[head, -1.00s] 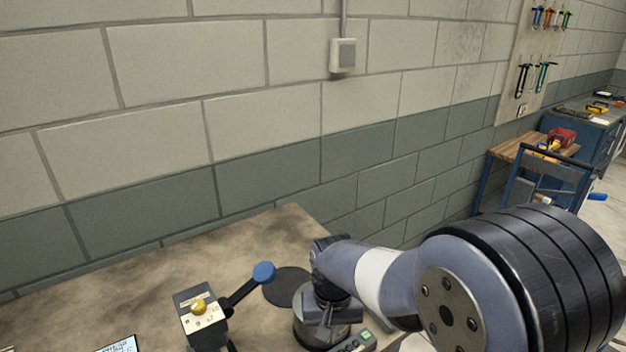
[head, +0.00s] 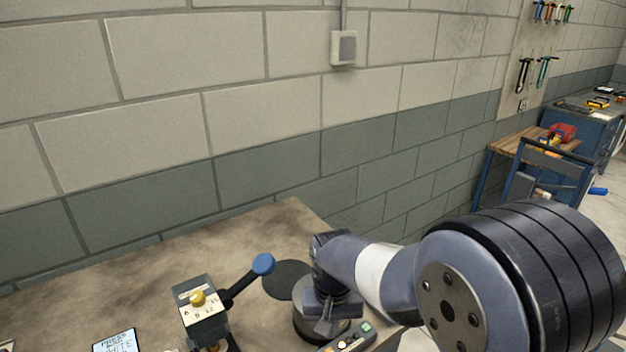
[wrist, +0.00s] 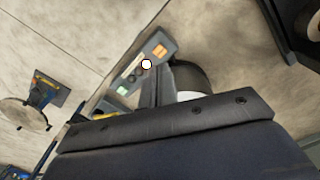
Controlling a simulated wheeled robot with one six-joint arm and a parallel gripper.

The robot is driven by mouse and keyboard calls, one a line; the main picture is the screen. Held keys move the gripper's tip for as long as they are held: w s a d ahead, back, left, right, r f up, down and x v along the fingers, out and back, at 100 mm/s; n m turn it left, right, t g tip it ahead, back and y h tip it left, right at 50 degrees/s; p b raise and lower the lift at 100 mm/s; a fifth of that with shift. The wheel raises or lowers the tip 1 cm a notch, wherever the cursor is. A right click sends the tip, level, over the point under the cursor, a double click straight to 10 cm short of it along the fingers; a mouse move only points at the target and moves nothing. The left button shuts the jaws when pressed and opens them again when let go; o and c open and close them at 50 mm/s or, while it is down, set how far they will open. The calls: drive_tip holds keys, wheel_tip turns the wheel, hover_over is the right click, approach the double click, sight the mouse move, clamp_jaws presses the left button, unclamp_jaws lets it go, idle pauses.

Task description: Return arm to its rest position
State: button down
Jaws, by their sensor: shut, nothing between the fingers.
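My arm reaches in from the right in the head view and ends over the workbench (head: 270,225). My gripper (head: 324,328) points down, its fingers shut with nothing between them. It is in front of a dark round pot-like object (head: 303,322), partly hidden by it; I cannot tell whether they touch. In the wrist view my gripper's fingers (wrist: 150,92) show close to a grey control box (wrist: 140,70) with orange and green buttons. The control box also shows in the head view (head: 350,338), just below my gripper.
A small press (head: 200,312) with a yellow knob and a blue-knobbed lever (head: 262,264) stands left of my gripper. A dark round disc (head: 287,280) lies behind. A printed card (head: 115,343) lies at front left. The block wall (head: 260,110) is behind; a cart (head: 535,165) stands far right.

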wheel_tip(320, 180, up, 2)
drive_tip(key=shift+p, duration=0.5)
drive_tip(key=shift+r, duration=0.1)
